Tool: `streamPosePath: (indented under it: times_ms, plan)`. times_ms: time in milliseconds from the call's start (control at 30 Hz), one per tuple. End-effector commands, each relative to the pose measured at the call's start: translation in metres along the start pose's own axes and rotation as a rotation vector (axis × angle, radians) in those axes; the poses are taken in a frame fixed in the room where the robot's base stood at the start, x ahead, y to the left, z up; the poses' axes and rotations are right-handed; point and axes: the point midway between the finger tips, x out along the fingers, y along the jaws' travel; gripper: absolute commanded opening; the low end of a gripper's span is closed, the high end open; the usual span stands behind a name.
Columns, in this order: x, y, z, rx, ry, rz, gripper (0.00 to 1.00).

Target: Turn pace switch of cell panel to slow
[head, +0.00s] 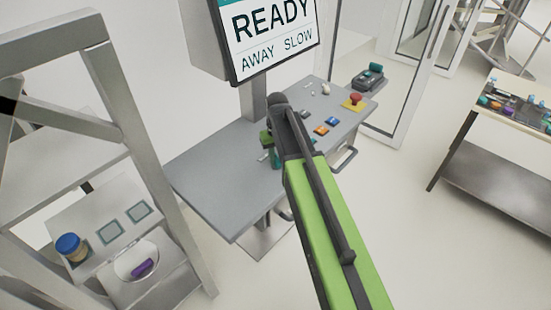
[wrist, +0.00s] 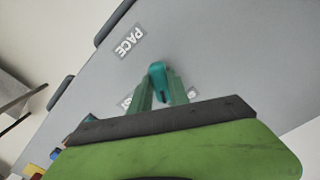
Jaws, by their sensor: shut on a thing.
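The grey cell panel (head: 220,165) slopes on a stand in the middle of the head view. In the wrist view, its PACE label (wrist: 130,41) lies just above and left of my gripper (wrist: 160,92). The fingers are shut on the teal pace switch (wrist: 157,68), whose rounded top shows between them. Two smaller labels beside the fingers are mostly hidden, so their words and the switch's pointing cannot be read. In the head view my arm covers most of the switch and gripper (head: 269,150). The screen (head: 272,37) above the panel reads READY, AWAY, SLOW.
Orange (head: 321,130) and blue (head: 333,120) buttons and a red stop button (head: 355,99) sit right of my arm. A dark device (head: 370,77) stands behind. A grey rack (head: 150,150) is at left, a worktable (head: 500,160) at right. The panel's left part is bare.

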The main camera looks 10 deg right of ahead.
Motion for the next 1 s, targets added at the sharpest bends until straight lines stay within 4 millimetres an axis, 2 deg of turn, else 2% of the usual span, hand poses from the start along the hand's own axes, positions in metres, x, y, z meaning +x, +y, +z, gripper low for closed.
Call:
streamPosePath:
  times_ms: [500,1000]
  plan:
    - [0.0004,-0.0005,0.0016,-0.401,-0.004,-0.001,0.00]
    - [0.0004,-0.0014,0.0016,-0.525,-0.004,-0.002,0.00]
